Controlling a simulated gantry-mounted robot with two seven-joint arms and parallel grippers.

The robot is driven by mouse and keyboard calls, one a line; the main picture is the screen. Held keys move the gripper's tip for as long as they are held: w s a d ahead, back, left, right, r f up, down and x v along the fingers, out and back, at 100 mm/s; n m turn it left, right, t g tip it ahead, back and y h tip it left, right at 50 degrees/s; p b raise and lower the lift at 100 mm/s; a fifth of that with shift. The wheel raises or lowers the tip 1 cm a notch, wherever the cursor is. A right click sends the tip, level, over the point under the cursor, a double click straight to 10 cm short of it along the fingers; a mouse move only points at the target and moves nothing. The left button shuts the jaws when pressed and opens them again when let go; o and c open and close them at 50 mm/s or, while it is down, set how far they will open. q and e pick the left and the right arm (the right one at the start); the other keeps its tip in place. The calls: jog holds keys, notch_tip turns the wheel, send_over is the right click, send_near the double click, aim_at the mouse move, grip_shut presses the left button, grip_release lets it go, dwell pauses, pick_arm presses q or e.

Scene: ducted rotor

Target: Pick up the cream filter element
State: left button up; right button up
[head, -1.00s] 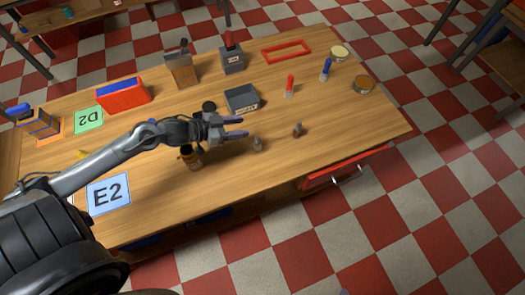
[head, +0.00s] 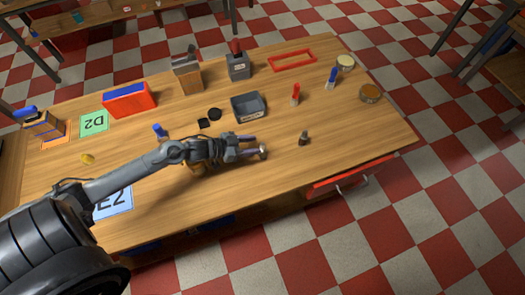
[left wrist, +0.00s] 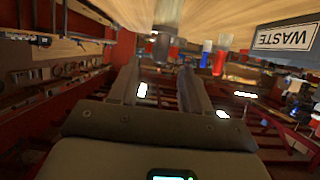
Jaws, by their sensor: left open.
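My left gripper (head: 252,147) reaches in from the left, low over the front middle of the table. Its jaws are open and empty. A small pale grey-cream cylindrical piece (head: 263,152) stands right at its fingertips. In the left wrist view a pale upright cylinder (left wrist: 168,16) stands just beyond the fingertips of the open gripper (left wrist: 158,76). I cannot tell surely whether this piece is the cream filter element. A cream-topped round piece (head: 345,62) also sits at the far right corner of the table. My right gripper is not in view.
A small dark piece (head: 304,138) stands to the right of the gripper. The table's front right is clear.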

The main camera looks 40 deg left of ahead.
aim_at(263, 144)
pick_arm(q)
jog(key=shift+x, duration=2.5)
grip_shut()
